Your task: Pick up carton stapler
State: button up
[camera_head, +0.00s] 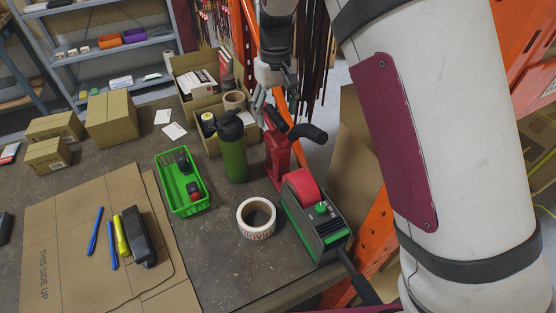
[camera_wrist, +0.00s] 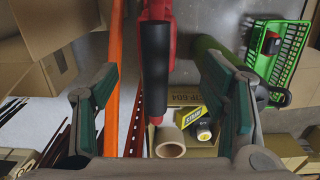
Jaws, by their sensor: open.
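The carton stapler (camera_head: 277,155), red with a black handle, stands near the table's right edge, behind the green and black tape dispenser. In the wrist view its black handle (camera_wrist: 155,68) shows in the gap between my fingers, with its red body at the top. My gripper (camera_head: 267,98) is open and empty, above and just behind the stapler in the head view. Its two fingers flank the handle in the wrist view (camera_wrist: 162,92), apart from it on both sides. The lower stapler is partly hidden by the dispenser in the head view.
A green bottle (camera_head: 233,150) stands close left of the stapler. The tape dispenser (camera_head: 318,222) stands in front, with a tape roll (camera_head: 257,218) beside it. An open carton (camera_head: 211,141) is behind. A green basket (camera_head: 183,207) stands left. Orange rack posts (camera_head: 252,40) rise close by.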

aim_at(278, 133)
jog(key=f, duration=0.6)
jog(key=f+p, duration=0.1)
jog(key=f, duration=0.2)
jog(key=shift+d+f, duration=0.2)
jog(key=shift+d, duration=0.05)
grip_shut()
jog(key=shift+w+r, duration=0.1)
jog(key=shift+r, duration=0.05)
